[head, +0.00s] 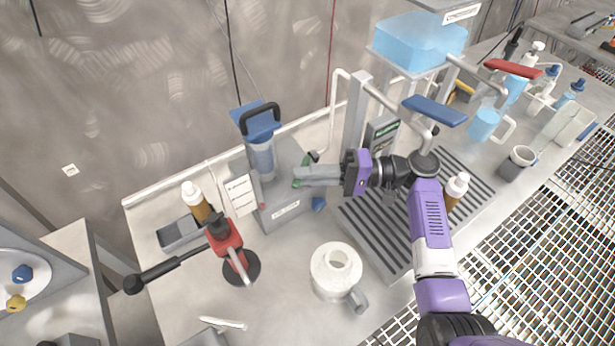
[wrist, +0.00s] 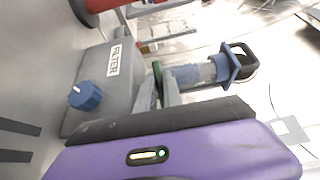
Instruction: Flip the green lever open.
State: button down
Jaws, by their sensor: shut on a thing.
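The green lever (wrist: 157,74) is a small dark green piece beside the grey filter housing (wrist: 110,78). In the wrist view my gripper (wrist: 159,92) has its two grey fingers closed on either side of it, and they hide part of it. In the head view the gripper (head: 299,175) reaches in from the right at the housing (head: 289,218), and only a little of the green lever (head: 296,184) shows at the fingertips. I cannot tell the lever's exact angle.
A clear blue-grey cylinder (head: 261,160) with a black handle stands on the housing. A blue knob (head: 318,204) sits on its front. A slotted drain tray (head: 385,235) lies below my arm.

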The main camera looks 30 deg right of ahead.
dwell(0.4)
jog(key=c, duration=1.5)
grip_release()
jog(key=shift+t+p, duration=0.3)
jog(key=shift+p, duration=0.05)
